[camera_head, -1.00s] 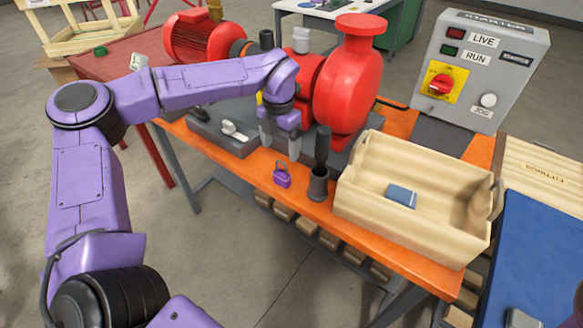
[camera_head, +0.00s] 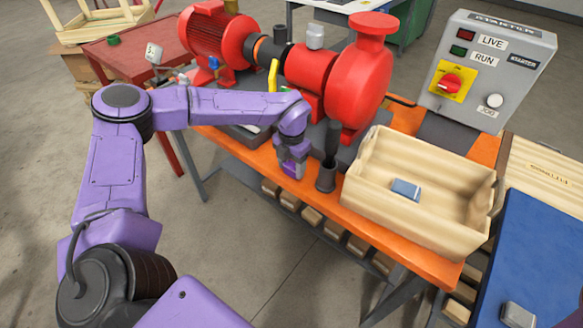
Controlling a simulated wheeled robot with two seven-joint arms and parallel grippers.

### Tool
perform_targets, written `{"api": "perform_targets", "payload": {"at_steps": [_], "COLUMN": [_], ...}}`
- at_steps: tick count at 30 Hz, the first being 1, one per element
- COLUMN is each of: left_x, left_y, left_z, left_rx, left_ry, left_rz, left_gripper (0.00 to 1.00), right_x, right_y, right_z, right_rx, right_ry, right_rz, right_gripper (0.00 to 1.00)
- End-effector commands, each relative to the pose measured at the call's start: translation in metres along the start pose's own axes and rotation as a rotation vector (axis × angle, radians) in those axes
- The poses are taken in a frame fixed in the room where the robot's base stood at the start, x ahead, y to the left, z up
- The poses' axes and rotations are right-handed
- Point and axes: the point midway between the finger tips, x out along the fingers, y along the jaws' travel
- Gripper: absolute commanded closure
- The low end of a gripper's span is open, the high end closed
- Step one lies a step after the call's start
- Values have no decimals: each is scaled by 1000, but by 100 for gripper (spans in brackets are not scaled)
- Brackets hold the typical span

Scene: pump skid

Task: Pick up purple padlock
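The purple padlock (camera_head: 290,174) is at the front edge of the orange bench (camera_head: 391,244), left of a dark grey cup. It is partly hidden by my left gripper (camera_head: 291,165), which points down over it with its fingers around the padlock's upper part. The view is too small to tell whether the fingers press on it. The padlock's shackle is mostly hidden. My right gripper is not in view.
The dark cup (camera_head: 326,179) with an upright black handle stands close to the right of my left gripper. A wooden crate (camera_head: 403,221) holding a blue block (camera_head: 406,189) is farther right. The red pump (camera_head: 358,88) stands behind.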

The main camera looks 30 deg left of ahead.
Motion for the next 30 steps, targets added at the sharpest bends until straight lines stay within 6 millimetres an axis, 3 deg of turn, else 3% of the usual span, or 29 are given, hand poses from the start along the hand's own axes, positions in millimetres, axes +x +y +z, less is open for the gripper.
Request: {"api": "perform_targets", "payload": {"at_steps": [2,11,17,24,30], "left_x": [0,-2,-28,-91,-114], "left_y": [0,0,0,-16,-35], "left_z": [0,0,1,-48,-102], "left_rx": [0,0,0,2,3], "left_ry": [1,1,-5,-9,-5], "left_rz": [0,1,0,0,-1], "left_gripper": [78,78,78,78,78], "right_x": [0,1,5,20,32], "right_y": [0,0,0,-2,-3], "right_z": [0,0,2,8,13], "right_rx": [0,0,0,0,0], "right_ry": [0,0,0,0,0], "right_rz": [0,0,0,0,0], "right_gripper": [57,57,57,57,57]}}
